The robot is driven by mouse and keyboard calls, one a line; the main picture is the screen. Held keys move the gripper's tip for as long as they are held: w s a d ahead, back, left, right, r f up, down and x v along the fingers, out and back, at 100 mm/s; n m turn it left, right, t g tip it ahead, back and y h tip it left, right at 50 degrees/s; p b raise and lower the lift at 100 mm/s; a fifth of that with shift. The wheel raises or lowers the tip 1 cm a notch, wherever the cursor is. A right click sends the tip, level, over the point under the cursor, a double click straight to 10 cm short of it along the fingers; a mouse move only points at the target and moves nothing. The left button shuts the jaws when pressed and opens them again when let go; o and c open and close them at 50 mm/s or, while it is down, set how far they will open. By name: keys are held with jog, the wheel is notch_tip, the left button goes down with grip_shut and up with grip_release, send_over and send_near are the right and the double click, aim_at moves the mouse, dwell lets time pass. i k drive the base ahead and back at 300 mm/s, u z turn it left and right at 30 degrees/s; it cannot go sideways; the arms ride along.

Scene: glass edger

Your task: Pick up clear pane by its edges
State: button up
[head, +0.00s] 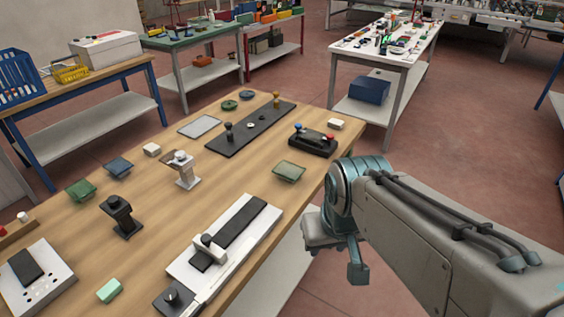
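A see-through, pale greenish pane (288,171) sits slightly raised near the right edge of the wooden bench (150,225); it looks like the clear pane. A darker green pane (80,191) and a blue pane (118,166) sit similarly at the left. My gripper (340,262) hangs off the bench's right edge, to the right of and nearer than the clear pane, apart from it. No object shows in it. Its fingers are partly turned away, so their opening is unclear.
A white machine with a dark strip (245,225) stands nearer than the pane. A black base with blue and red knobs (314,140) stands just behind it. A small metal stand (183,170) is to its left. Bare wood lies between them.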

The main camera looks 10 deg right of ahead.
aim_at(290, 171)
jog(key=z, duration=0.55)
jog(key=k, duration=1.2)
jog(key=z, duration=0.65)
jog(key=i, duration=2)
jog(key=u, duration=1.55)
jog(key=i, duration=0.6)
jog(key=u, duration=0.65)
